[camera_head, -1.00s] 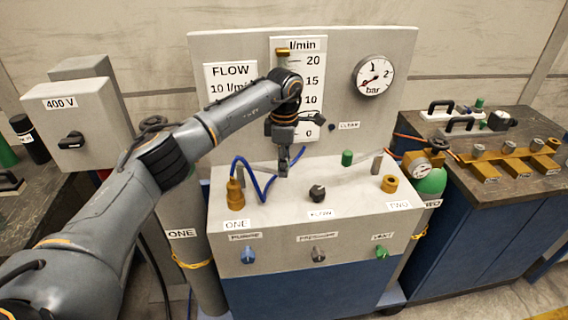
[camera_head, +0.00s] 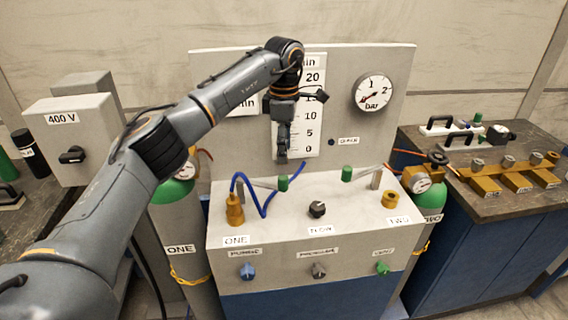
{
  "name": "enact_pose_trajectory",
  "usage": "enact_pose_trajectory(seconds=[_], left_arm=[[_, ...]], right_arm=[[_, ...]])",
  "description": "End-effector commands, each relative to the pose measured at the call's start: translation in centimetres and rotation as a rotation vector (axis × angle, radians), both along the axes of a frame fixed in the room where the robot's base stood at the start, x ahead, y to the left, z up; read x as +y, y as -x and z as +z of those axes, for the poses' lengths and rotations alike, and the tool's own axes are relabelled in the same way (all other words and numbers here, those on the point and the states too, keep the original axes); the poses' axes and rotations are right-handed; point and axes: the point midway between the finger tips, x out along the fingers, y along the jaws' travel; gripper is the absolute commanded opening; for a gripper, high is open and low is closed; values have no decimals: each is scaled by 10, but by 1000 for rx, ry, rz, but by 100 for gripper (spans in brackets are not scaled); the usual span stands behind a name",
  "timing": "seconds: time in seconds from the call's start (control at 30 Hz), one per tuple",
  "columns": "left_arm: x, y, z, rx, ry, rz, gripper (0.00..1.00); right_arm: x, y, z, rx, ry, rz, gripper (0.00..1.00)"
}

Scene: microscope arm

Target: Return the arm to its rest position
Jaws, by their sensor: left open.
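My left arm comes in from the left and bends down at the wrist. Its gripper (camera_head: 282,155) is open and empty, pointing down in front of the l/min scale (camera_head: 312,110) on the upright panel. It hangs above the console top (camera_head: 330,188), clear of the green-ended lever (camera_head: 283,183) below it. My right arm and gripper are not in view.
The console carries a brass fitting ONE (camera_head: 235,210) with a blue hose, a black flow knob (camera_head: 317,209) and a brass fitting TWO (camera_head: 390,199). A pressure gauge (camera_head: 373,92) is on the panel. A workbench (camera_head: 480,205) stands right, a 400 V box (camera_head: 75,135) left.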

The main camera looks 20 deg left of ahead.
Motion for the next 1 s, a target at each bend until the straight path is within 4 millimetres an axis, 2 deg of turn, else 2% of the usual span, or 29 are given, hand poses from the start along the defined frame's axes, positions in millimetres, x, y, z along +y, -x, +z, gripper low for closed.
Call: enact_pose_trajectory(seconds=[0.1,0.2,0.73,0.77,0.87,0.97,1.0], left_arm=[[0,0,13,0,0,0,50],[0,0,17,1,0,0,50],[-4,0,15,-2,10,-6,50],[-9,-1,11,-5,21,-11,50],[-39,-4,-8,-28,104,-40,50],[-96,-5,-37,-65,272,-75,50],[-124,-2,-47,-80,362,-82,50]], right_arm=[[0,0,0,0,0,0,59],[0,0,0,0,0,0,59],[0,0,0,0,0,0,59],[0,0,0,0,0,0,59],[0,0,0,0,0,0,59],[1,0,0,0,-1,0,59],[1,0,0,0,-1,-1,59]])
